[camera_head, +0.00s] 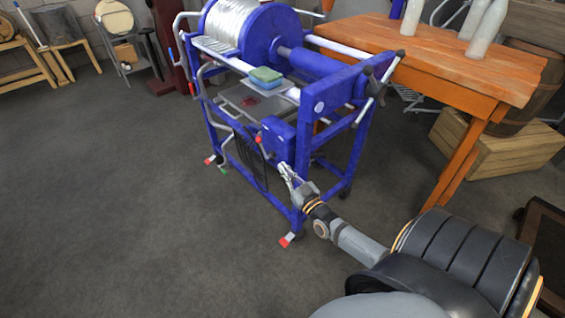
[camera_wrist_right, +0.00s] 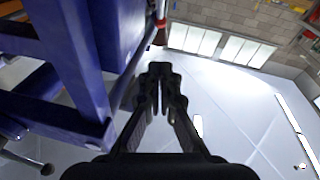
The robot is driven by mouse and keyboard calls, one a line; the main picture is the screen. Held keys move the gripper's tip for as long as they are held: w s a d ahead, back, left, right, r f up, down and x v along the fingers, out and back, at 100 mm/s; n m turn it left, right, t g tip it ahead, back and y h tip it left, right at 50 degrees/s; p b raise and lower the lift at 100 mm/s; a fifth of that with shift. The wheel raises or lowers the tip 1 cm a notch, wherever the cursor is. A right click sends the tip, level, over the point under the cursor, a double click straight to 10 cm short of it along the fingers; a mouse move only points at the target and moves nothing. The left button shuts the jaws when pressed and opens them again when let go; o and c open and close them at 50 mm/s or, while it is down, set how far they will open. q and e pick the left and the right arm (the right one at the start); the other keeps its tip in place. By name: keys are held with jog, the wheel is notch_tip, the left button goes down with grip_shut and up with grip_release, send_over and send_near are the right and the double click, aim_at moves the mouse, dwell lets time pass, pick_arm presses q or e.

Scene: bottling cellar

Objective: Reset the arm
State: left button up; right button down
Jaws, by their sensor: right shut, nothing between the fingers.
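My right arm comes in from the lower right of the head view. Its gripper (camera_head: 287,172) is at the front of a blue wheeled machine (camera_head: 330,170), close to its lower frame. I cannot tell whether it touches the frame. In the right wrist view the gripper (camera_wrist_right: 160,72) has its fingers together with nothing between them. The blue frame (camera_wrist_right: 70,60) fills the left of that view, beside the fingers. My left gripper is in neither view.
The machine carries a large drum (camera_head: 240,28) and a green and blue sponge (camera_head: 266,77). An orange wooden table (camera_head: 430,50) with white bottles (camera_head: 485,28) stands at the right, with a wooden crate (camera_head: 500,152) under it. The grey floor at left is clear.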

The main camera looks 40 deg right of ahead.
jog(key=s+a+f+g, duration=0.1)
jog(key=s+f+g, duration=0.4)
jog(key=f, duration=0.7)
jog(key=s+a+f+g, duration=0.25)
jog(key=s+f, duration=0.45)
jog(key=f, duration=0.5)
jog(key=s+f+g, duration=0.5)
jog(key=s+f, duration=0.1)
jog(key=f, duration=0.6)
jog(key=s+a+f+g, duration=0.3)
jog(key=s+f, duration=0.1)
jog(key=s, duration=0.3)
jog(key=s+a+f+g, duration=0.2)
jog(key=s+f+g, duration=0.15)
jog(key=s, duration=0.45)
pick_arm(q)
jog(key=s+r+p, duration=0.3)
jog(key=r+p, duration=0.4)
jog(key=p, duration=0.1)
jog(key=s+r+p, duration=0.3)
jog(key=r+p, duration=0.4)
jog(key=p, duration=0.2)
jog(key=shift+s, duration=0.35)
pick_arm(e)
jog(key=s+r, duration=0.7)
jog(key=r, duration=0.6)
jog(key=shift+s, duration=0.4)
